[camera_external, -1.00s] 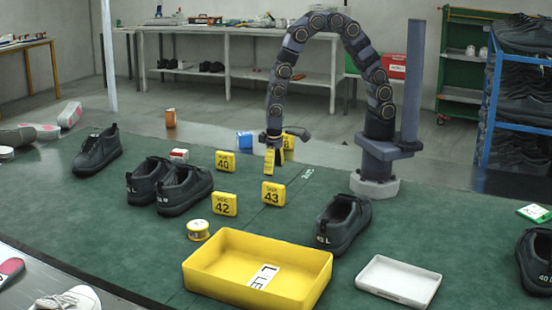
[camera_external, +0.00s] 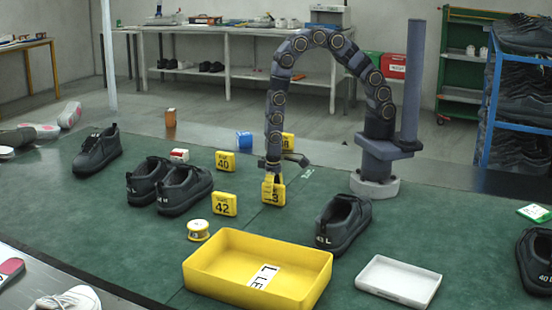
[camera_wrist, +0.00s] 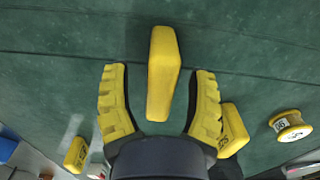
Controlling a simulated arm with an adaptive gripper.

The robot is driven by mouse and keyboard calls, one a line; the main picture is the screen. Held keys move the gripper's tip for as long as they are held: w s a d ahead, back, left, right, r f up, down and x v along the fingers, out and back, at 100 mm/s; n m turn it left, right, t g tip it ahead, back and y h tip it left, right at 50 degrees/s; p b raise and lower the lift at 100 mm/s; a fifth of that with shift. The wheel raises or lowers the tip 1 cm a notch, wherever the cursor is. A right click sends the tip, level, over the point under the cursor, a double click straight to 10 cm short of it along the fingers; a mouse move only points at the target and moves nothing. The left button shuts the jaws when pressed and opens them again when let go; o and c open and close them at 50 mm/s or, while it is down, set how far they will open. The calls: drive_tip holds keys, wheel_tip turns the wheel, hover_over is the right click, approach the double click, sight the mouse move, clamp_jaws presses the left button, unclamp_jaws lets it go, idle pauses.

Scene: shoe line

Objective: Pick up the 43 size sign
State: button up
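The yellow 43 size sign (camera_external: 279,194) stands on the green mat, its number partly covered by my gripper. In the wrist view the sign (camera_wrist: 163,75) appears as a plain yellow block seen from above. My gripper (camera_external: 269,184) is down at the sign in the external view. In the wrist view my gripper (camera_wrist: 160,85) is open, with one yellow ribbed finger on each side of the sign. A gap of green mat shows on both sides, so neither finger appears to touch it.
The 42 sign (camera_external: 224,204), 40 sign (camera_external: 225,161) and another yellow sign (camera_external: 288,141) stand nearby. A yellow spool (camera_external: 198,230), yellow tray (camera_external: 214,284), white tray (camera_external: 398,281) and black shoe (camera_external: 343,223) lie nearer the camera. Dark shoes (camera_external: 184,188) are at left.

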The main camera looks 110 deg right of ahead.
clamp_jaws()
drive_tip(key=shift+r, duration=0.15)
